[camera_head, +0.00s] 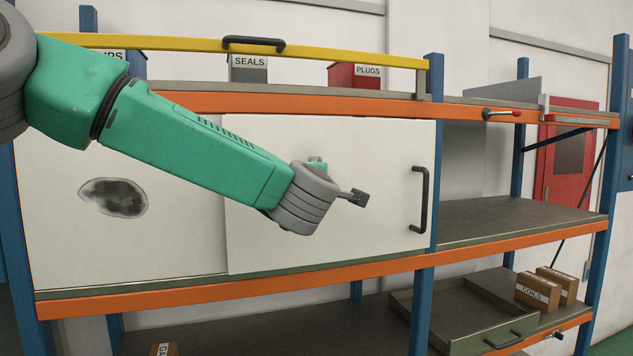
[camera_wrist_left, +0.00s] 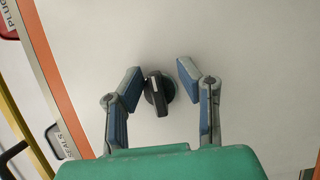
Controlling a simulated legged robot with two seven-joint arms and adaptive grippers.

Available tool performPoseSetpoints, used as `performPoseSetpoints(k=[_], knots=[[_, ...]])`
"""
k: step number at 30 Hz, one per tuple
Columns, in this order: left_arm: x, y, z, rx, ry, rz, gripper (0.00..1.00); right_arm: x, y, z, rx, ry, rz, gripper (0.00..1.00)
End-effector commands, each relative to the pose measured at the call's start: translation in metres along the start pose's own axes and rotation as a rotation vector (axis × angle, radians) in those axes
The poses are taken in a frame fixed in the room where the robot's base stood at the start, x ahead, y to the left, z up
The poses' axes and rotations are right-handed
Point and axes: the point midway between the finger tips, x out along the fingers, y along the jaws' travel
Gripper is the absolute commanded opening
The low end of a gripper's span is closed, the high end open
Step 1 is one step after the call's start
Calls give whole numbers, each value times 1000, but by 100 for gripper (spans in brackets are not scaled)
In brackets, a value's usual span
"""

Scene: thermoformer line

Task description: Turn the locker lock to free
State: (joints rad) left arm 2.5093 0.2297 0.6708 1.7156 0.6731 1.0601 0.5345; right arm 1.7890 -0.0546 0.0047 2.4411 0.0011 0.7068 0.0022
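The lock is a round dark knob (camera_wrist_left: 158,92) with a raised bar grip, on a pale locker door panel (camera_wrist_left: 235,60) in the left wrist view. The bar stands almost upright in that picture. My left gripper (camera_wrist_left: 159,80) is open, with one finger on each side of the knob. The left finger looks close to the bar; a wider gap shows on the right. I cannot tell whether either finger touches. In the head view my left gripper (camera_head: 357,197) is in front of the white door (camera_head: 375,150), and the knob is hidden there. My right gripper is not in view.
A black door handle (camera_head: 421,200) stands right of my gripper. A yellow rail (camera_head: 350,55) with a black handle runs above. Seals and plugs bins (camera_head: 355,76) stand behind it. An open drawer (camera_head: 465,310) and boxes are lower right. The right shelf (camera_head: 510,215) is bare.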

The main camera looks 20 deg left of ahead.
Motion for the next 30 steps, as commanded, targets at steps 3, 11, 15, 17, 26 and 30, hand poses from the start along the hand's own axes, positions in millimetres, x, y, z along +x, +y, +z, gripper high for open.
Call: performPoseSetpoints(k=[3, 11, 15, 17, 26, 30], knots=[[-8, 2, 0, -1, -1, 2, 31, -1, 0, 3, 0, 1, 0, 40], [-56, 0, 1, 1, -3, 0, 31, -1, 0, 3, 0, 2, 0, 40], [-84, -2, 1, 2, -2, -2, 31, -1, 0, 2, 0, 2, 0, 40], [-93, -2, 1, 1, -2, -3, 31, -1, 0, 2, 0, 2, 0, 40], [-114, -4, 1, 1, 0, -6, 31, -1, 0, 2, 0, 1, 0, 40], [-114, -4, 1, 1, 0, -5, 31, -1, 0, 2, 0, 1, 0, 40]])
